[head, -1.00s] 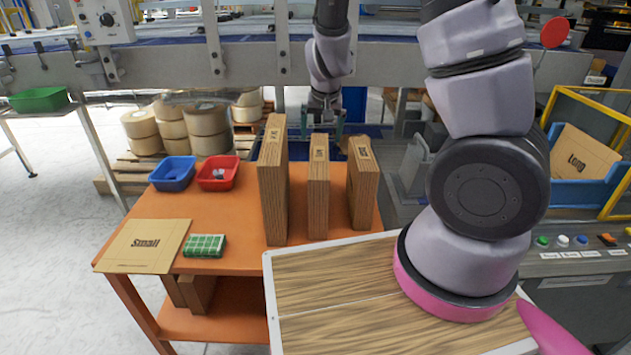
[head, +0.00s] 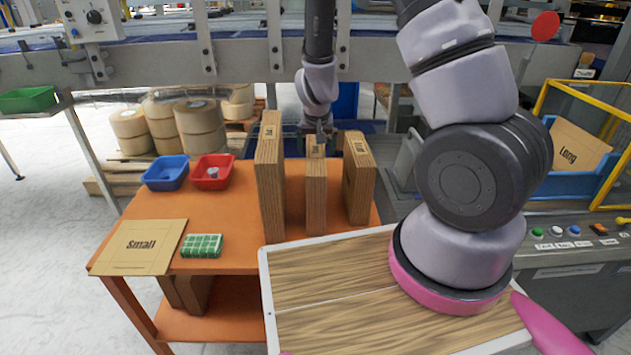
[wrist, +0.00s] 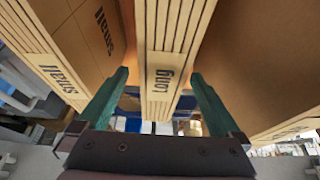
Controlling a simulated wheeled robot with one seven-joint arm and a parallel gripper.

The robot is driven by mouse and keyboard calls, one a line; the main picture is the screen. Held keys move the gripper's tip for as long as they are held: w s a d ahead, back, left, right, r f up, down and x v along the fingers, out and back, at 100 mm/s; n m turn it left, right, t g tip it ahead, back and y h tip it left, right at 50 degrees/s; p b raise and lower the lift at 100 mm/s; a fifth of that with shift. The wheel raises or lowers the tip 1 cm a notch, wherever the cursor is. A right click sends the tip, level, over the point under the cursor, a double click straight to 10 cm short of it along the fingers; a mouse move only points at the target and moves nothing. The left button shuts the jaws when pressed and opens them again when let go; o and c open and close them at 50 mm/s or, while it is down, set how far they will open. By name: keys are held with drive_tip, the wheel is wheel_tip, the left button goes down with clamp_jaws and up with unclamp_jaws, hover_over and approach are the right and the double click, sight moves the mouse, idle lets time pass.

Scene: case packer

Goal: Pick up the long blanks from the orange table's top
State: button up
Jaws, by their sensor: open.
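The Long blanks (head: 316,195) stand upright as a narrow brown stack on the orange table (head: 230,225), between two other stacks. In the wrist view the Long stack's labelled edge (wrist: 158,95) runs between my gripper's teal fingers (wrist: 160,75). The fingers are open, one on each side, with visible gaps to the stack. In the head view my gripper (head: 316,136) is at the top of the middle stack, and its fingers are partly hidden.
A taller stack (head: 270,185) stands left of the Long blanks and another (head: 359,185) stands right, both close. Blue (head: 166,180) and red bins (head: 212,180), a Small sheet (head: 138,258) and a green box (head: 202,246) are on the table's left side.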

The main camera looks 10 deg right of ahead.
drive_tip(key=x, duration=0.4)
drive_tip(key=shift+w+a+f, duration=0.1)
drive_tip(key=shift+w+f, duration=0.05)
drive_tip(key=shift+f, duration=0.15)
clamp_jaws()
